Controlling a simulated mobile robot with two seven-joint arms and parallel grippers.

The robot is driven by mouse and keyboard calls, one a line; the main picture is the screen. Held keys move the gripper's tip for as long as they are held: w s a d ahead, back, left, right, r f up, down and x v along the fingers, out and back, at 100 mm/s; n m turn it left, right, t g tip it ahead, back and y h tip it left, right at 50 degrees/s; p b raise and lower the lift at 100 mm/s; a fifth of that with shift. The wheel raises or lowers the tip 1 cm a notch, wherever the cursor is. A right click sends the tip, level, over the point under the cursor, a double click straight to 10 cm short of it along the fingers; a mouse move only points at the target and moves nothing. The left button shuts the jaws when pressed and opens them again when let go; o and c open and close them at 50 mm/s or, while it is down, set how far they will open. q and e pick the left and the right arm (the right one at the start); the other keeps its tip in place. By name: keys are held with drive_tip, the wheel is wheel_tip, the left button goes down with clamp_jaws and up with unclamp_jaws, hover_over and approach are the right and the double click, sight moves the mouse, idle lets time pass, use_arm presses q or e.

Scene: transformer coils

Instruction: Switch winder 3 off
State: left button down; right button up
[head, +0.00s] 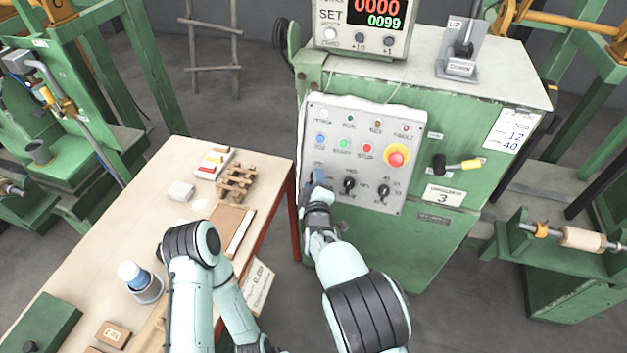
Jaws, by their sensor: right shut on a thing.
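Winder 3 is the green cabinet (432,245) with a plate (443,196) reading 3. Its grey control panel (330,128) carries lamps, blue, green and red buttons, a red mushroom button (396,156) on yellow, and a lower row of knobs. The middle knob (348,184) and right knob (383,192) are visible. My right gripper (317,180) is at the left end of that row, shut on a control there. The gripper hides this control, so its position cannot be read. My left arm is folded over the table; its gripper is out of view.
A counter display (362,30) and an UP/DOWN lever (462,50) stand on the cabinet. The wooden table (165,160) at left holds wooden pieces, a cup and boxes.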

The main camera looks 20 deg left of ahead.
use_arm(q)
drive_tip(key=shift+w+r+p, duration=0.65)
drive_tip(key=shift+w+r, duration=0.05)
drive_tip(key=shift+r, duration=0.35)
use_arm(e)
drive_tip(key=n+g, duration=0.1)
drive_tip(key=n, duration=0.4)
drive_tip(key=shift+r+g, duration=0.2)
drive_tip(key=shift+g, duration=0.2)
drive_tip(key=o, duration=1.1)
drive_tip(key=shift+c, duration=0.2)
use_arm(q)
drive_tip(key=s+f+b, duration=0.1)
drive_tip(key=f+b, duration=0.1)
drive_tip(key=shift+s+f, duration=0.3)
drive_tip(key=shift+s, duration=0.1)
use_arm(e)
drive_tip(key=v, duration=1.3)
drive_tip(key=shift+d, duration=0.25)
